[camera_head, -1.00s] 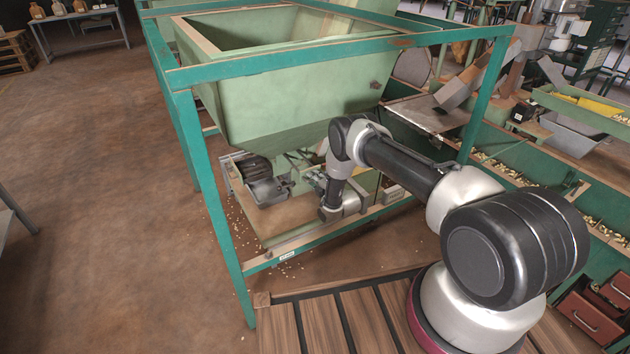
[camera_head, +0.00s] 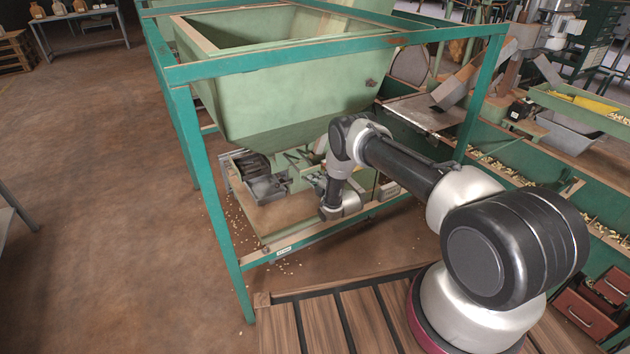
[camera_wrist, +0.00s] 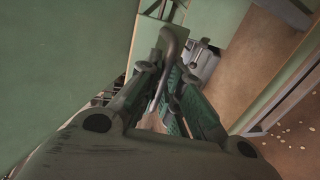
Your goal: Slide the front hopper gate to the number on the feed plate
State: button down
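The green front hopper (camera_head: 300,95) hangs in a teal frame. My gripper (camera_wrist: 164,72) is below it, on the right side of its outlet, and my arm partly hides that place in the head view. In the wrist view, a bent grey metal handle (camera_wrist: 172,40) runs between my two dark fingers. The fingers are close beside it, but whether they press on it I cannot tell. A green plate (camera_wrist: 146,38) is behind the handle. The gate itself and any number marks are not readable. I cannot make out the number on a feed plate.
A grey motor and metal casting (camera_head: 265,185) sit left of my gripper on the lower shelf. The teal frame's lower rail (camera_head: 300,246) and front leg (camera_head: 215,195) stand near my arm. Nuts lie scattered on the floor. The floor at left is clear.

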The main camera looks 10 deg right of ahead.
jog(key=c, duration=1.6)
grip_release()
jog(key=shift+o, duration=0.2)
jog(key=v, duration=1.2)
